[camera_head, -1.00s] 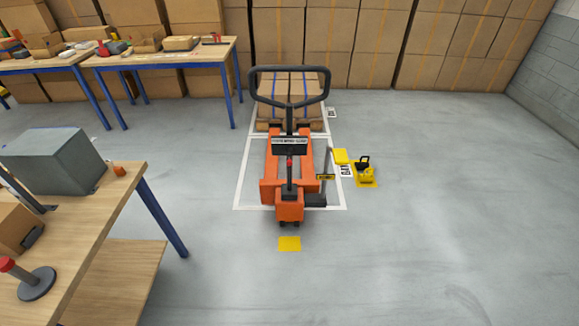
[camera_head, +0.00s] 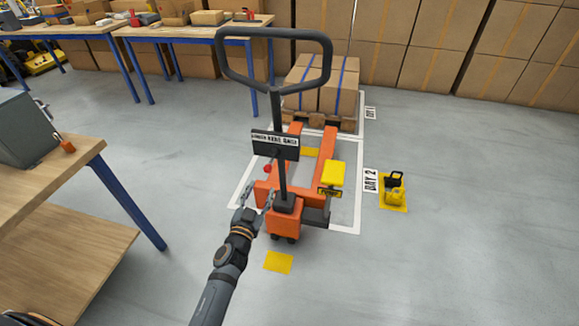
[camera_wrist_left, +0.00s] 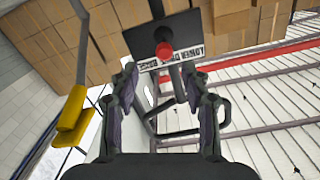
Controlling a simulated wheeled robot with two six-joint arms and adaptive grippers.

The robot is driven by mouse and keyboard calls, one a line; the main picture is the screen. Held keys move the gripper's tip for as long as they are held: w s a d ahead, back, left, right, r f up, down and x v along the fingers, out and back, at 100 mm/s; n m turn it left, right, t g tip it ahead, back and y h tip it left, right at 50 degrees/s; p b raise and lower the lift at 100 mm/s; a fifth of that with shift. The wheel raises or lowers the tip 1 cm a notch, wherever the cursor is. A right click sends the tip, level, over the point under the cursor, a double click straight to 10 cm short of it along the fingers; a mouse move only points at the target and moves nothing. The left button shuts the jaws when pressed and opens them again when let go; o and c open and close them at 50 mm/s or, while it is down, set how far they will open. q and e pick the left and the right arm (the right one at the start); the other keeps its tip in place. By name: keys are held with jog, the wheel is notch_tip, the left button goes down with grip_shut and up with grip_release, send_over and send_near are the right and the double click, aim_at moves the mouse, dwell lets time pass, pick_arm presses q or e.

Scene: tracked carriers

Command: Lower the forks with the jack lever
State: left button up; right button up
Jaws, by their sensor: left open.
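The orange pallet jack (camera_head: 285,215) stands on the floor with its black loop handle (camera_head: 222,55) upright. A plate lettered like "LOWER … RAISE" (camera_head: 275,144) sits on the mast; it also shows in the wrist view (camera_wrist_left: 188,58). The jack lever's red knob (camera_head: 267,169) is just below the plate, and in the wrist view the knob (camera_wrist_left: 164,52) appears ahead between the fingers. My left gripper (camera_head: 254,190) is open and empty, just in front of the knob and apart from it. The orange forks (camera_head: 328,150) point toward the pallet. My right gripper is out of view.
A wooden pallet (camera_head: 318,119) with cartons stands beyond the jack. A yellow plate (camera_head: 333,173) is at the jack's right. A yellow object with a black handle (camera_head: 394,190) lies further right. A workbench (camera_head: 70,180) is at left.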

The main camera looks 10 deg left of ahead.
aim_at(267, 171)
pick_arm(q)
jog(key=w, duration=0.8)
jog(key=shift+w+a+r, duration=0.1)
jog(key=shift+w+r, duration=0.2)
jog(key=shift+w, duration=0.65)
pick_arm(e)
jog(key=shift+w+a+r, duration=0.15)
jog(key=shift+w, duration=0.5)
pick_arm(q)
grip_shut()
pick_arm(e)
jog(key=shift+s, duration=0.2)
